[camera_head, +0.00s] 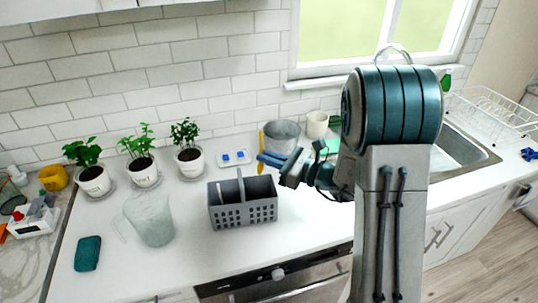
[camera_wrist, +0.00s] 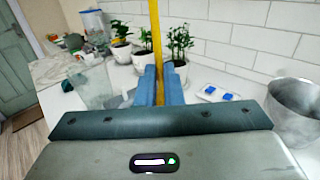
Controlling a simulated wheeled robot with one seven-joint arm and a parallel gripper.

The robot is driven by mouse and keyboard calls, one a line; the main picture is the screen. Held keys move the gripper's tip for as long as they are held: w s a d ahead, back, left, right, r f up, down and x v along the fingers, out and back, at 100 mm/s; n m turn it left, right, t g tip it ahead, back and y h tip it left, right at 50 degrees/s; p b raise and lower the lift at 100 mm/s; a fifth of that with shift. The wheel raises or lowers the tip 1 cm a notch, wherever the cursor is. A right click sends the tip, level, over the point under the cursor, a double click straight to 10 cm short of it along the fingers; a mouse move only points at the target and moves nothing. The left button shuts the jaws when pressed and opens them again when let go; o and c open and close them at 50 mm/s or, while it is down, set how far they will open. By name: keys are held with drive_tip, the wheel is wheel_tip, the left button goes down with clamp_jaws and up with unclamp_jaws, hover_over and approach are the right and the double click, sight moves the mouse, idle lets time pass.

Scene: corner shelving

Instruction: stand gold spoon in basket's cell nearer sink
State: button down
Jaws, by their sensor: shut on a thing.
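The gold spoon (camera_head: 261,138) is upright in my gripper (camera_head: 262,159). The blue fingers are shut on it, and its long gold shaft (camera_wrist: 156,38) rises between them in the wrist view. The grey basket (camera_head: 243,214) stands on the counter, with a tall divider and handle between its cells. In the head view the spoon's lower end shows just above the back of the basket's right-hand cell, the side nearer the sink (camera_head: 452,153). I cannot tell its exact depth over the cell. The basket is mostly hidden in the wrist view.
A metal pot (camera_head: 281,136) stands close behind my gripper. Several potted plants (camera_head: 189,161) and a white tray with blue pieces (camera_head: 235,157) line the wall. A clear pitcher (camera_head: 152,221) stands left of the basket. The counter in front is clear.

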wheel_tip(320, 180, down, 8)
drive_tip(key=b, duration=0.6)
drive_tip(key=shift+f+b, duration=0.25)
drive_tip(key=shift+b, duration=0.05)
drive_tip(key=c, duration=1.5)
unclamp_jaws()
drive_tip(key=b+v, duration=0.3)
drive_tip(key=v, duration=1)
drive_tip(key=shift+s+d, duration=0.2)
drive_tip(key=shift+d, duration=0.15)
drive_tip(key=shift+r, duration=0.1)
